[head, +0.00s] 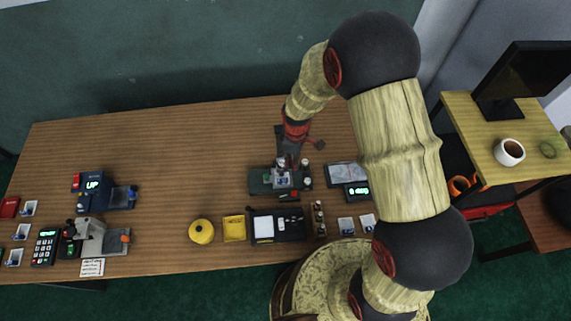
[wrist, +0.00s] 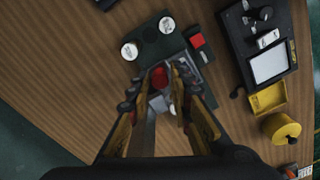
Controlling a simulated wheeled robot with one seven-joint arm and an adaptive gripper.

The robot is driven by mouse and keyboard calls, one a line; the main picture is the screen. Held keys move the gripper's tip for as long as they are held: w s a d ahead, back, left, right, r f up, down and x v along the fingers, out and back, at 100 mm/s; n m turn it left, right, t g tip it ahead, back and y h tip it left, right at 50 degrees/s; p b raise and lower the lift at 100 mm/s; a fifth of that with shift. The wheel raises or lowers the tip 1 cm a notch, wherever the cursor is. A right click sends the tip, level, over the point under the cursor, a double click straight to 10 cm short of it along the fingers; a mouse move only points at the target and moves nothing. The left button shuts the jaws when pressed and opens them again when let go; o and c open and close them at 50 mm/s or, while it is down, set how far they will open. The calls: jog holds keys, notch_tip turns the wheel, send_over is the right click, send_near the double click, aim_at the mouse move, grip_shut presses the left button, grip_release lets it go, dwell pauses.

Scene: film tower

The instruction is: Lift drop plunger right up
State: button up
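A dark green device (head: 258,186) stands on the wooden table below my arm's end; it also shows in the wrist view (wrist: 158,48). It has two white-topped round parts and a grey metal section. In the wrist view a red round knob (wrist: 160,77), which looks like the drop plunger's top, shows between my fingertips. My gripper (wrist: 160,92) points down over it with its fingers apart on either side. I cannot tell whether a finger touches the knob. In the head view my gripper (head: 290,161) hides the knob.
A black tray with a white pad (head: 264,228), a yellow bin (head: 234,228) and a yellow round pot (head: 202,231) stand in front. A tablet-like panel (head: 343,173) is right of the device. Blue and grey machines (head: 92,190) stand at left. The table's middle left is clear.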

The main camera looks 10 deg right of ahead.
grip_shut()
jog(key=shift+r, duration=0.1)
notch_tip(320, 180, up, 11)
jog(key=p, duration=0.7)
jog(key=shift+f, duration=0.2)
jog(key=shift+o, duration=1.8)
grip_release()
notch_tip(320, 180, up, 5)
jog(key=p, duration=0.3)
jog(key=shift+f, duration=0.1)
